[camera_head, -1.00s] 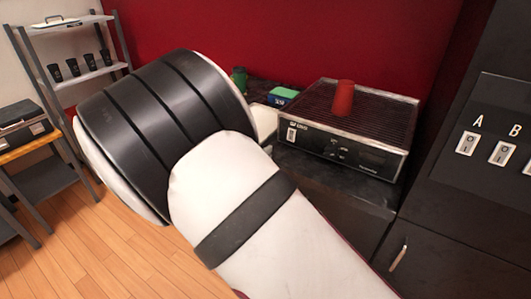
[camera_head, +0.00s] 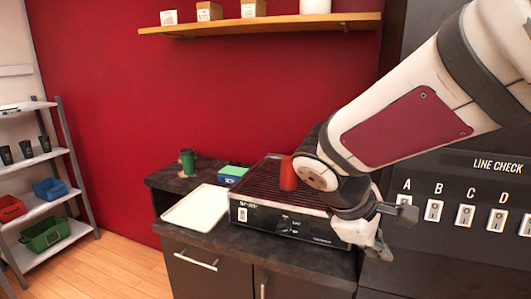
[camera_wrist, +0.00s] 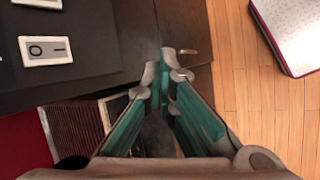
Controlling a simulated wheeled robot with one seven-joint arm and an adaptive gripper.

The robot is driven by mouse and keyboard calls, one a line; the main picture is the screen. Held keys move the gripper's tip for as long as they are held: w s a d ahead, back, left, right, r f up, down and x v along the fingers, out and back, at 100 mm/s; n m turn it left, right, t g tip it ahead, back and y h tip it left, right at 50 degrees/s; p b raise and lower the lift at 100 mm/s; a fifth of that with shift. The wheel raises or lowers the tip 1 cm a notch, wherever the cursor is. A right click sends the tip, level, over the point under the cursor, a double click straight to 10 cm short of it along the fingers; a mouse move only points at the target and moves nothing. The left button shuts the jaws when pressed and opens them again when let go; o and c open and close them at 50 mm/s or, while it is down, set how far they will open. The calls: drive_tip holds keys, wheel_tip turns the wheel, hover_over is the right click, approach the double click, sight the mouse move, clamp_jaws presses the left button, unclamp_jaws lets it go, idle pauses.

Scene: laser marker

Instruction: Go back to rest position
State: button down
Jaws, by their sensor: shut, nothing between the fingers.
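My gripper (camera_head: 377,250) hangs at the right of the machine in the head view, below my bent wrist, in front of the dark panel. In the wrist view my gripper (camera_wrist: 167,68) has its fingertips close together with nothing between them. The red cup (camera_head: 288,174) stands upright on the ribbed top of the black machine (camera_head: 255,190). My arm crosses the upper right and hides part of the machine's right side.
A white tray (camera_head: 196,208), a green cup (camera_head: 188,161) and a blue-green box (camera_head: 232,173) are on the counter left of the machine. The switch panel (camera_head: 480,190) stands close on the right. A wooden shelf (camera_head: 260,25) hangs above. Floor is clear at lower left.

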drive_tip(key=s+r+m+t+y, duration=0.1)
drive_tip(key=s+r+m+y, duration=0.2)
drive_tip(key=s+m+y, duration=0.3)
drive_tip(key=shift+s+a+m+t, duration=0.3)
drive_tip(key=shift+s+m, duration=2)
drive_tip(key=shift+s, duration=2.8)
